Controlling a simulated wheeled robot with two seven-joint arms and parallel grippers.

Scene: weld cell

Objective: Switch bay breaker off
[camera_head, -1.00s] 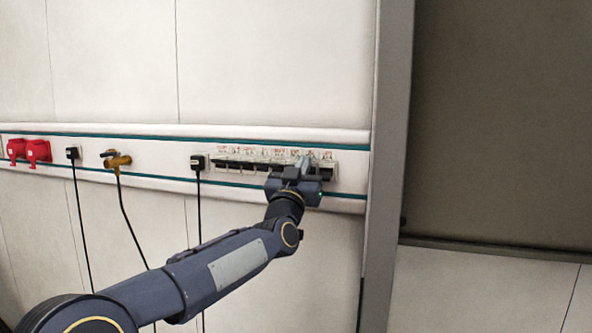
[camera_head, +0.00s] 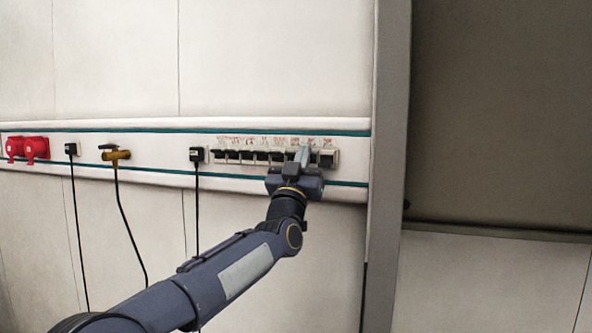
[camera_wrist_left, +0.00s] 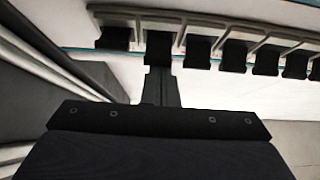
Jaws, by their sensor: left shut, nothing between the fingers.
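A row of black-toggle breakers (camera_head: 248,156) sits in a pale strip on the wall rail, with small labels above that are too small to read. I cannot tell by label which is the bay breaker. My left gripper (camera_head: 303,156) is shut and empty, in front of the row near its right end. It partly hides the breakers there; the end breaker (camera_head: 327,159) shows to its right. In the left wrist view the closed fingers (camera_wrist_left: 160,88) point at the second toggle (camera_wrist_left: 158,48) from the left and overlap its lower edge. Contact is unclear. My right gripper is not in view.
Left along the rail are a black plug (camera_head: 197,155) with a hanging cable, a brass valve (camera_head: 115,154) with a hose, another black plug (camera_head: 71,149) and red sockets (camera_head: 28,148). A grey post (camera_head: 387,150) stands close to the right of the breakers.

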